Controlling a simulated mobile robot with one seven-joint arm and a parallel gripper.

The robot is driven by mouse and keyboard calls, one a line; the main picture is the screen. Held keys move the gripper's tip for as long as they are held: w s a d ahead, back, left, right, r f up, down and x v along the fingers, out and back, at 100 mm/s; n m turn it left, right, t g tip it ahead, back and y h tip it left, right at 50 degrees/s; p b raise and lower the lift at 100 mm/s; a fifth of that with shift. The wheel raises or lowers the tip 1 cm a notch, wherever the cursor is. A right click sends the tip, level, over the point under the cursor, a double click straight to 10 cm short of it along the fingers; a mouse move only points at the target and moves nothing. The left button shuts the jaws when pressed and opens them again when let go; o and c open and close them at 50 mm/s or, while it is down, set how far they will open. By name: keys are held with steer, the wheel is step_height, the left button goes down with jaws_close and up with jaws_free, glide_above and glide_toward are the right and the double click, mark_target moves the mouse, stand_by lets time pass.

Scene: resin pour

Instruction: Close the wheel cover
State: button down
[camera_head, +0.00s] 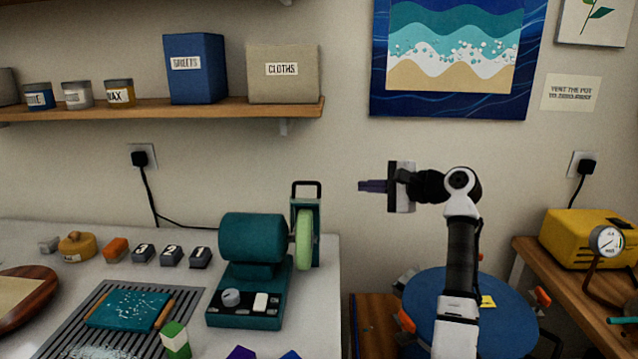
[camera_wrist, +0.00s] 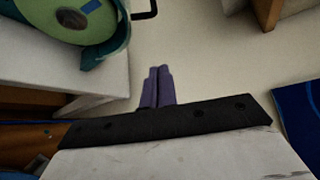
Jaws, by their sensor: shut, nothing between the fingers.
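A teal bench grinder (camera_head: 250,238) stands at the right end of the worktop. Its pale green wheel (camera_head: 304,240) is exposed on the side facing my gripper. The wheel cover (camera_head: 316,228) is a teal part around the wheel, with a dark loop handle (camera_head: 307,184) standing above it. In the wrist view the green wheel face (camera_wrist: 95,28) shows bare at the upper left, with the teal cover rim (camera_wrist: 121,32) beside it and the handle (camera_wrist: 153,8) sticking out. My gripper (camera_head: 361,186) is shut and empty, level with the handle, to its right and apart from it.
A shelf (camera_head: 200,107) with boxes and jars hangs above left. A yellow machine (camera_head: 580,238) with a gauge sits at right. The air between my gripper and the handle is clear.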

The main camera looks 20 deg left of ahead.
steer(key=a+p, duration=0.4)
steer(key=a, duration=0.5)
steer(key=shift+s+a+f+p, duration=0.2)
steer(key=shift+s+f+p, duration=0.2)
steer(key=shift+s, duration=0.2)
